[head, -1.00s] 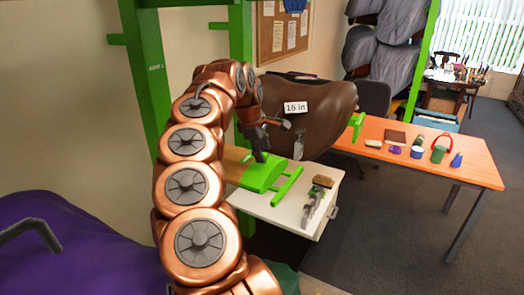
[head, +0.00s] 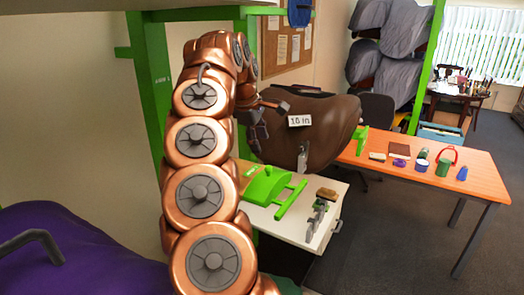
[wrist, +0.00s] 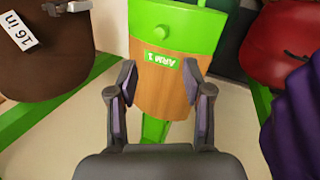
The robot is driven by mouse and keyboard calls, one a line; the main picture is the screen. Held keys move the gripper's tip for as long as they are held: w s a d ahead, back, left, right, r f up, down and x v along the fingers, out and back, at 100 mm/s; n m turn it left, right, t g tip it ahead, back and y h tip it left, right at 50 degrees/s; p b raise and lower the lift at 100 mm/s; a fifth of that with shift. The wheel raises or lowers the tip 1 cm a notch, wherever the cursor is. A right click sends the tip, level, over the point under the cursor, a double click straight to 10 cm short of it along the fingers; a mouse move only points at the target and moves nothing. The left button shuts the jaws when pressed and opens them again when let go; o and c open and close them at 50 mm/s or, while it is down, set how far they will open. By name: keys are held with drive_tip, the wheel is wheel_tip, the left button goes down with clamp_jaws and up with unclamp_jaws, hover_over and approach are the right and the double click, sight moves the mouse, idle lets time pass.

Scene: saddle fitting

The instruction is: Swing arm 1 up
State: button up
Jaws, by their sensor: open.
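Arm 1 shows in the wrist view as a wood panel (wrist: 160,90) with green parts and an upside-down "ARM 1" label (wrist: 165,62). A round green knob (wrist: 160,32) stands on its green part. In the head view, a green curved piece (head: 268,186) with a wood part beside it lies low by the white surface. My gripper (wrist: 159,115) is open, its two fingers apart on either side of the wood panel in the picture. I cannot tell if they touch it. In the head view my gripper (head: 257,140) is above the green piece, partly hidden by my arm.
A brown saddle (head: 315,140) labelled "16 in" hangs behind my gripper. A white table (head: 290,228) holds a brush and tools. An orange table (head: 470,165) with small items stands at right. A green post (head: 150,90) rises at left. A purple thing (head: 70,255) is front left.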

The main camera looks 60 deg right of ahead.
drive_tip(key=shift+v, duration=0.9)
drive_tip(key=shift+w+a, duration=0.1)
